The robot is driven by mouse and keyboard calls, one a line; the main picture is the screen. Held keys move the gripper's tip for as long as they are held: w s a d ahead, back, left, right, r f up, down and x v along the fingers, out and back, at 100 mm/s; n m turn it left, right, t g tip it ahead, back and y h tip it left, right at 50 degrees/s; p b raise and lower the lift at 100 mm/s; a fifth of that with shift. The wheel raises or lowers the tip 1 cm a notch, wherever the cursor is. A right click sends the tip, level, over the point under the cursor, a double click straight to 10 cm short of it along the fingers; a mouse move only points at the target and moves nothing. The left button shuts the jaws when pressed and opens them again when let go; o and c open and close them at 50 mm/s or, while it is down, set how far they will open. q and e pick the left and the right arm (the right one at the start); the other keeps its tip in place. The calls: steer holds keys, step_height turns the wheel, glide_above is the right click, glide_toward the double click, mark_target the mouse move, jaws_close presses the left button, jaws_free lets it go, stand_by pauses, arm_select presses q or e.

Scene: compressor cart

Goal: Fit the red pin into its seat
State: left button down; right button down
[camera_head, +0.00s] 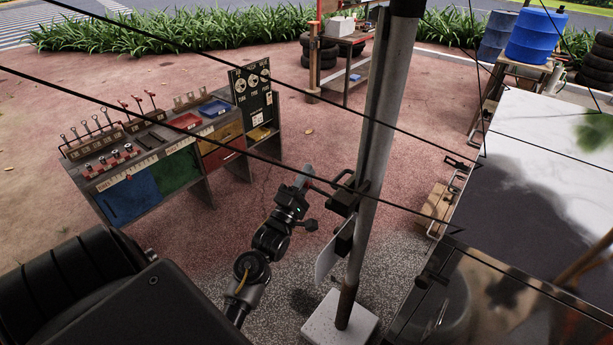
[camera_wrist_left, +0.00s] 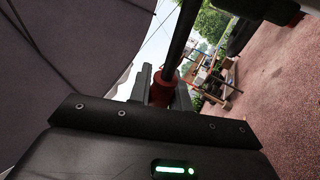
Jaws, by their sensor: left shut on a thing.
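My left gripper (camera_head: 304,178) reaches up from the lower left in the head view, beside the metal pole (camera_head: 378,130). Its jaws are shut on the red pin, whose red part (camera_wrist_left: 162,89) shows between the fingers in the left wrist view. A dark rod runs upward from that red part. In the head view the pin is too small and dark to make out clearly. A black bracket (camera_head: 343,203) with a handle is on the pole, just right of the gripper. I cannot tell which opening is the seat. My right gripper is not in view.
The pole stands on a pale block (camera_head: 341,322), with a white plate (camera_head: 328,257) low beside it. Dark cables cross the head view. A tool bench (camera_head: 130,194) stands left, a large table (camera_head: 520,165) right. Paved floor (camera_head: 230,232) lies open between bench and pole.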

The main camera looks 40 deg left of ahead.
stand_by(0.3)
arm_select(q)
steer(key=shift+d+p, duration=0.35)
steer(key=shift+d, duration=0.3)
steer(key=shift+d+p, duration=0.3)
steer(key=shift+d, duration=1.55)
steer(key=c, duration=1.2)
jaws_free()
steer(key=b+v, duration=0.4)
steer(key=v, duration=0.6)
steer(key=shift+s, duration=0.35)
